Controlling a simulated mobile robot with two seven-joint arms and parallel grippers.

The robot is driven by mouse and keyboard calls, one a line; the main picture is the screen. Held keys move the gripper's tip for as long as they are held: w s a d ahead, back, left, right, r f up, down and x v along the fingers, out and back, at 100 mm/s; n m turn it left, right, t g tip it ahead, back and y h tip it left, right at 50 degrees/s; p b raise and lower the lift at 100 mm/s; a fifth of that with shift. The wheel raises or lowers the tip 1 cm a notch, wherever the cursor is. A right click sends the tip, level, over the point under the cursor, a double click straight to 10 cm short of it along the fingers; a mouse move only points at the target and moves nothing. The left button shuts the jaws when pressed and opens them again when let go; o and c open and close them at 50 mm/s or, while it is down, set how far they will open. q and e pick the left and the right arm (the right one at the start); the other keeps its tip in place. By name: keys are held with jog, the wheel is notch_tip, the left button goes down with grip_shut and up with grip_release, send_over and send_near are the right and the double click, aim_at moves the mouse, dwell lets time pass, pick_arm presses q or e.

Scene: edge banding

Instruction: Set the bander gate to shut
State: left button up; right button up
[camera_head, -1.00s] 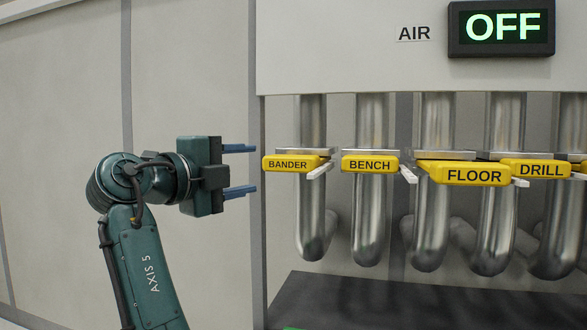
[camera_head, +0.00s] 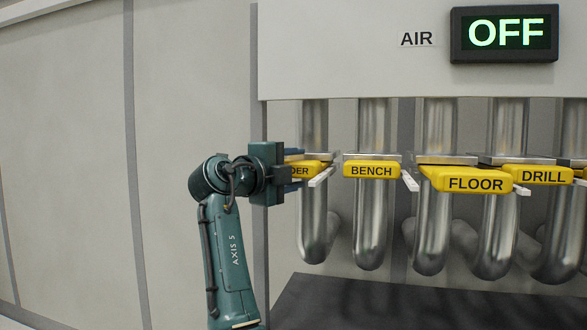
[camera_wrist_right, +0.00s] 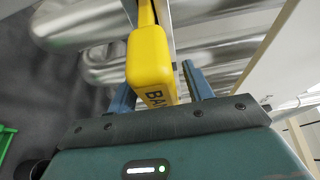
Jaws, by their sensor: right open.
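The yellow bander handle (camera_head: 313,166) sits on the leftmost metal pipe (camera_head: 312,225) in the head view, and only the end of its label shows there. My right gripper (camera_head: 300,169) is at this handle, coming from the left, and is open. In the right wrist view the yellow handle (camera_wrist_right: 150,60) stands between the two blue fingers of the gripper (camera_wrist_right: 157,84), with its label partly hidden by the gripper body. I cannot tell whether either finger touches it. My left gripper is not in view.
To the right are similar yellow handles: bench (camera_head: 371,170), floor (camera_head: 474,183), which sticks out nearer than bench, and drill (camera_head: 543,176). The air display (camera_head: 505,33) reads OFF. A dark surface (camera_head: 400,303) lies below the pipes. The left wall side is clear.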

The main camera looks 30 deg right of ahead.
grip_shut()
dwell(0.5)
